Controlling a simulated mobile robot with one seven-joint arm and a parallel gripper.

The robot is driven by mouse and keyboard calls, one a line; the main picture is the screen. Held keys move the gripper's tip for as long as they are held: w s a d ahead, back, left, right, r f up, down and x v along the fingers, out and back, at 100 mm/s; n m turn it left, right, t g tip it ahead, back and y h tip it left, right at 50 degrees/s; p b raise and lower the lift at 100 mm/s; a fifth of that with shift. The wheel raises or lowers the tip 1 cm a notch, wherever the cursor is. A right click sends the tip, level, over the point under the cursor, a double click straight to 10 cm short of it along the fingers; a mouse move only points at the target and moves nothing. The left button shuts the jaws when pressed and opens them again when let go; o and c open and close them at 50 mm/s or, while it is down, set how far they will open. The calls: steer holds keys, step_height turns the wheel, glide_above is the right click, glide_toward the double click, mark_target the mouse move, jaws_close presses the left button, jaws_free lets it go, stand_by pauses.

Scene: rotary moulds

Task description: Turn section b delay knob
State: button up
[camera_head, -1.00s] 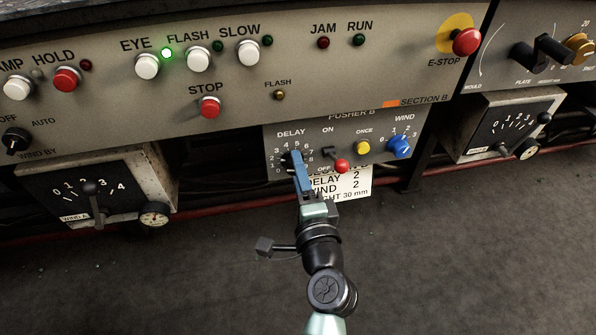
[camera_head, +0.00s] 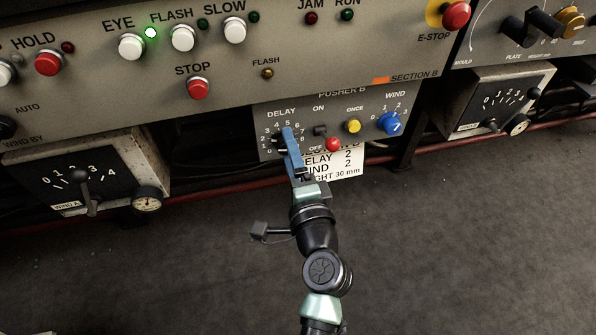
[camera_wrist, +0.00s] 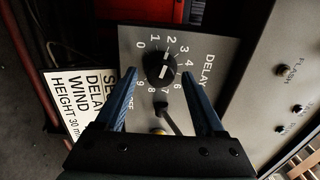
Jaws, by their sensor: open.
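The black delay knob (camera_wrist: 158,70) sits on the grey Pusher B panel (camera_wrist: 190,75), with numbers around it and a white mark on its face. I cannot tell which number the mark points to. In the head view the knob (camera_head: 278,140) is partly hidden by my gripper (camera_head: 288,132). In the wrist view my gripper (camera_wrist: 157,74) is open, its two blue fingers on either side of the knob. I cannot tell whether either finger touches it. A white card (camera_head: 347,163) below the panel reads delay 2, wind 2.
A red-tipped on/off lever (camera_head: 333,144), a yellow once button (camera_head: 353,126) and a blue wind knob (camera_head: 390,123) are right of the delay knob. The button panel (camera_head: 310,55) overhangs above. Gauge boxes stand left (camera_head: 145,155) and right (camera_head: 465,80). The floor in front is clear.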

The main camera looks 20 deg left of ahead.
steer(key=p+v, duration=0.1)
steer(key=v, duration=1.1)
steer(key=shift+s+d+p, duration=0.15)
steer(key=shift+p, duration=0.2)
steer(key=w+d+r+n+t+h+p, duration=0.1)
steer(key=w+r+n+t+p, duration=0.15)
steer(key=r, duration=0.85)
steer(key=w+d+r+n+t+h+p, duration=0.15)
steer(key=r+n, duration=0.25)
steer(key=r, duration=0.7)
steer(key=w+r+n+t+p, duration=0.1)
steer(key=w+r+n, duration=0.2)
steer(key=r, duration=0.8)
steer(key=s+d+r+n+t+h+p, duration=0.1)
steer(key=s+d+r+t+h, duration=0.15)
steer(key=r, duration=0.65)
steer(key=s+d+r+t+h+p, duration=0.1)
steer(key=s+d+r+t+h, duration=0.2)
steer(key=r, duration=0.5)
steer(key=s+d+r+n+t+h+p, duration=0.1)
steer(key=s+r+t+h, duration=0.1)
steer(key=s+r, duration=0.5)
steer(key=w+r+p, duration=0.3)
steer(key=r+p, duration=3.4)
steer(key=shift+a+r+p, duration=0.2)
steer(key=shift+r+p, duration=0.1)
steer(key=shift+r, duration=0.1)
steer(key=shift+w, duration=0.15)
